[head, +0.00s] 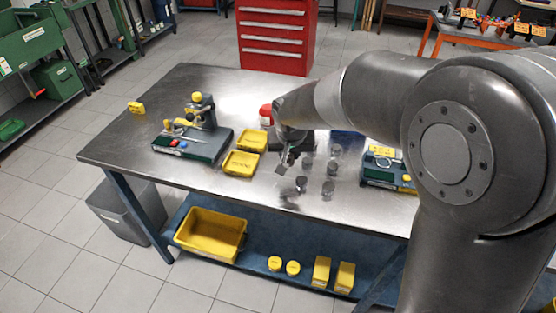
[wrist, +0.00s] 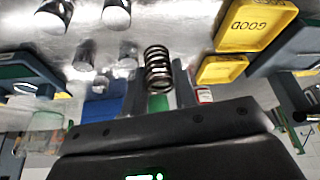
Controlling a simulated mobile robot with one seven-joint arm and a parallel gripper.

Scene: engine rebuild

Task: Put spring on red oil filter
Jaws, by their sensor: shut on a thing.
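A dark coil spring (wrist: 157,60) is held between the two fingers of my gripper (wrist: 158,78) in the wrist view. In the head view my gripper (head: 287,163) hangs over the middle of the metal table, and the spring is too small to make out there. The red oil filter (head: 266,112) stands behind and left of my gripper, with its lower part pale. A red and white can, likely the same filter, shows in the wrist view (wrist: 204,96), beyond the right finger. The spring is apart from it.
Yellow trays (head: 240,163) lie left of my gripper; one (wrist: 257,22) reads GOOD. Several grey metal cylinders (head: 328,188) stand to the right. A green-based fixture (head: 190,143) is at left, another unit (head: 384,172) at right. The table's front left is clear.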

